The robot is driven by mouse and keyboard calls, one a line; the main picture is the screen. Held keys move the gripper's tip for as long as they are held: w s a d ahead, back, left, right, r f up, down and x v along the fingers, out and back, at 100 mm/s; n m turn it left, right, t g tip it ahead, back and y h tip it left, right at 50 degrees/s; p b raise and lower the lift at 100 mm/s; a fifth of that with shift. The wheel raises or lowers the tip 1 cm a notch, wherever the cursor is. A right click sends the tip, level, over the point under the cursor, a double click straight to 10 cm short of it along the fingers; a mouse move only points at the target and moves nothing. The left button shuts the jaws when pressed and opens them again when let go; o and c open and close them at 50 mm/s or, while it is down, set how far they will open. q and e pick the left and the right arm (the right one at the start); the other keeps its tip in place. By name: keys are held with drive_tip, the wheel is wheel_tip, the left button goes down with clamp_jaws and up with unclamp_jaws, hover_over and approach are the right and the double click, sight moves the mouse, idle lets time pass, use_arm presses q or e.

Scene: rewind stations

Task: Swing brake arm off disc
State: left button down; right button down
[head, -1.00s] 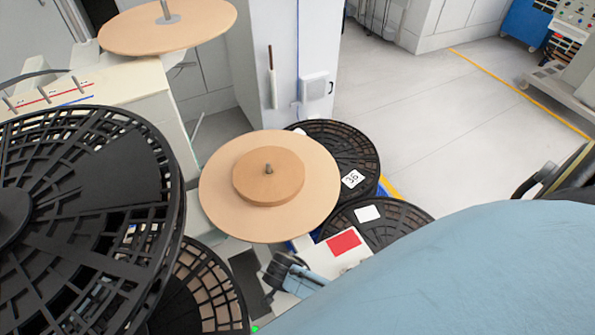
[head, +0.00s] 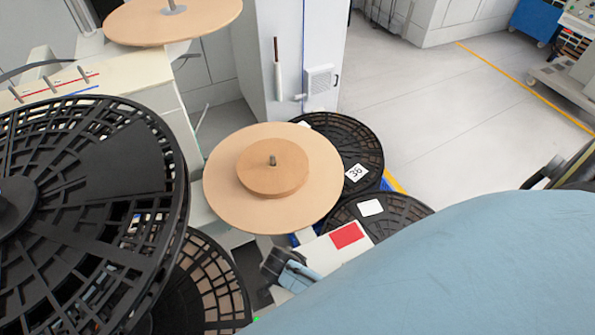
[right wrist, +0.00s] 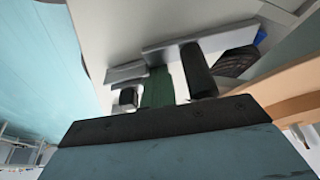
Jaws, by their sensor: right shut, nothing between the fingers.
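A round wooden disc (head: 225,190) with a smaller raised hub and a metal pin stands at the middle of the head view. Its tan edge also seems to show at the right of the right wrist view (right wrist: 285,88). My right gripper (head: 282,270) is just below the disc, dark and light blue, mostly hidden by my large blue arm. In the right wrist view its fingers are shut and empty, but hard to separate from the parts behind. A dark cylinder (right wrist: 198,72) and a grey bar (right wrist: 215,42) show there; I cannot tell whether they belong to the brake arm. My left gripper is out of view.
A large black slotted reel (head: 110,170) fills the left. Black reels, one labelled 36 (head: 345,145), lie beside the disc on the right. A red-marked white panel (head: 325,252) is below the disc. Another wooden disc (head: 200,22) is at top left. Floor (head: 430,120) is clear at upper right.

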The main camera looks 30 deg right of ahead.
drive_tip(key=p+v, duration=0.8)
drive_tip(key=v, duration=0.2)
drive_tip(key=shift+s, duration=0.15)
idle(0.5)
